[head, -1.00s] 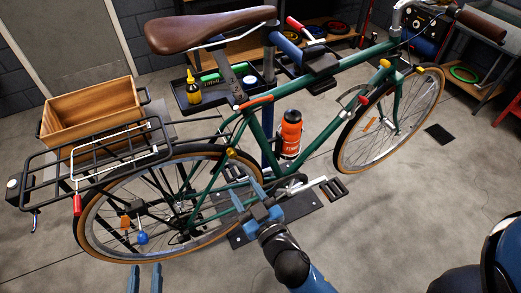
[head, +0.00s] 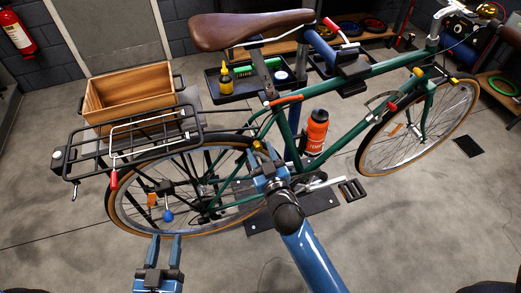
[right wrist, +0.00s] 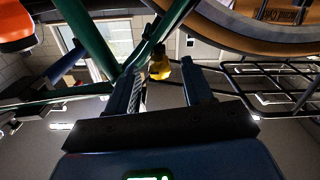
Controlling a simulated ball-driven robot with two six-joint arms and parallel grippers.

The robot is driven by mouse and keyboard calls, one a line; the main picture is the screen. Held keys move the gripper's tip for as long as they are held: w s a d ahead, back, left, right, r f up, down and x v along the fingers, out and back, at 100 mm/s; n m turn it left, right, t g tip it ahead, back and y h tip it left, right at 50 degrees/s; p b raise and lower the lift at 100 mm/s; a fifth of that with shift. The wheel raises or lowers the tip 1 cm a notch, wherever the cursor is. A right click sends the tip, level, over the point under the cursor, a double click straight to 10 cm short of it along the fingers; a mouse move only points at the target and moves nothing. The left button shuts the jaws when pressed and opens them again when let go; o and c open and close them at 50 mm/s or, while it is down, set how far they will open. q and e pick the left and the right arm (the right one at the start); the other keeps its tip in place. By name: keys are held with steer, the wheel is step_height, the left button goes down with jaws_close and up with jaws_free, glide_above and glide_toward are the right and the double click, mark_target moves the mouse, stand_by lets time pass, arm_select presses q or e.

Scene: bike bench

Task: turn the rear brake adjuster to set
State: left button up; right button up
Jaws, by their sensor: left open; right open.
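A small yellow knob (head: 257,146), which looks like the rear brake adjuster, sits on the green bike frame above the rear wheel. My right gripper (head: 262,154) is open with its fingertips close to this knob. In the right wrist view the yellow knob (right wrist: 160,69) shows between the two fingertips (right wrist: 163,74). I cannot tell whether either finger touches it. Any mark for the set position is too small to see. My left gripper (head: 166,240) is open and empty in front of the rear wheel's lower edge.
A blue knob (head: 168,216) and an orange knob (head: 152,199) are by the rear wheel.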

steer(key=shift+w+a, duration=0.1)
steer(key=shift+w, duration=0.2)
jaws_close()
steer(key=shift+n, duration=1.3)
jaws_free()
